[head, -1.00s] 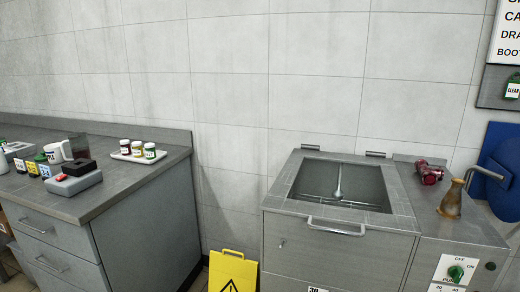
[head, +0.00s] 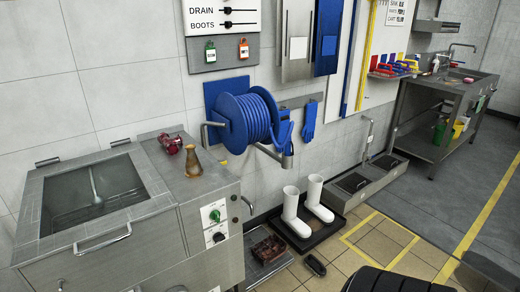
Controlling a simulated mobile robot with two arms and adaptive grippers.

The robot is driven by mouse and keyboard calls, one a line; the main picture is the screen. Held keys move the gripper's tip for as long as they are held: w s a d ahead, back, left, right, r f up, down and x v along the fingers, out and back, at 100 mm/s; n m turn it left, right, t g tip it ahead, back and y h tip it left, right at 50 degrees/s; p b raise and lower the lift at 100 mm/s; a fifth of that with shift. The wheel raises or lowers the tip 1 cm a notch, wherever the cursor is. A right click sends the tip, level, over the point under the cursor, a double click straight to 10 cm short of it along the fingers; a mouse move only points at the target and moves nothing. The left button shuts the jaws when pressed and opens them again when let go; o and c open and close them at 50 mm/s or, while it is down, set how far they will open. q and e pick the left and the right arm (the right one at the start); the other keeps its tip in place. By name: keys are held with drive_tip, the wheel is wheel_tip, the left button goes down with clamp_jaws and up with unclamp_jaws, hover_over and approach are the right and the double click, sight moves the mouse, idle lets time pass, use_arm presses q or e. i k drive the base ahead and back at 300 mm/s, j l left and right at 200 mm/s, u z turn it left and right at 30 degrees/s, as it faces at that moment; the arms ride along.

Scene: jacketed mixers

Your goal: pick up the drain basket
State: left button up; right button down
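A dark reddish-brown, basket-like object (head: 267,248), which looks like the drain basket, sits low on the floor in the head view. It is at a metal floor drain (head: 285,262) just right of the mixer's (head: 215,262) front corner. Its inside is too small and dark to make out. Neither of my grippers is in view.
White boots (head: 294,212) stand in a black tray (head: 318,232) behind the drain, with a small black object (head: 315,265) on the tiles nearby. A blue hose reel (head: 247,120) hangs above. Yellow floor lines (head: 385,238) and open floor lie to the right.

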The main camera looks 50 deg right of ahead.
sight(269, 250)
drive_tip(key=z, duration=1.8)
drive_tip(key=i+l+u, duration=0.2)
drive_tip(key=k, duration=0.1)
